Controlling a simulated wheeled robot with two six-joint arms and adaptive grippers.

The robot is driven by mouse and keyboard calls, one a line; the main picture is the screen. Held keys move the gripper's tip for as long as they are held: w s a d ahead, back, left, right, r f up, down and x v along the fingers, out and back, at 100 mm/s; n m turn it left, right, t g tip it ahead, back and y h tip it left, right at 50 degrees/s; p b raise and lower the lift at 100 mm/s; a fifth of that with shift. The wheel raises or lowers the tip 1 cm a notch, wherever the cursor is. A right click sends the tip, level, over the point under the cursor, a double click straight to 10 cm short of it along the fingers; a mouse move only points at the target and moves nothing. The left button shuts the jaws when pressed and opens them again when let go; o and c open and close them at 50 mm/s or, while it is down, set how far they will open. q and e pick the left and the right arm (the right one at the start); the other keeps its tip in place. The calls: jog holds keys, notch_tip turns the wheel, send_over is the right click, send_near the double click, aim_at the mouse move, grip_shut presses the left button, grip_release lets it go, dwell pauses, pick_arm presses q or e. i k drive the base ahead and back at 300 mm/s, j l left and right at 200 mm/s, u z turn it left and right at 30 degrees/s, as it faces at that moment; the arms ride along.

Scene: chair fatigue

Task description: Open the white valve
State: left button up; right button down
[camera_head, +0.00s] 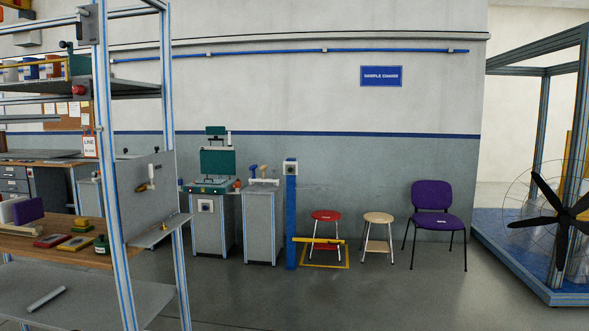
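A white pipe piece (264,182) lies across the top of a grey cabinet (260,228) near the back wall. Two small handles stand on it: a blue one (253,171) and a pale cream one (263,171). They are too small to tell whether either is a valve handle or how it is turned. A brass fitting with a pale lever (147,186) is on the grey panel of the frame at left; its exact form is unclear. Neither of my grippers is in view.
A workbench (60,240) with small blocks stands at left. A blue post (291,215), red stool (326,216), wooden stool (378,218) and purple chair (432,195) line the wall. A black fan (562,212) is at right. The middle floor is clear.

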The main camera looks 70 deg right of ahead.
aim_at(150, 172)
jog(key=i+l+z, duration=0.2)
jog(key=z, duration=0.25)
jog(key=i+l+z, duration=0.1)
jog(key=i+z, duration=0.6)
jog(key=z, duration=0.15)
jog(key=i+j+z, duration=0.1)
jog(key=i+z, duration=0.3)
jog(key=k+l, duration=0.05)
jog(key=k, duration=0.05)
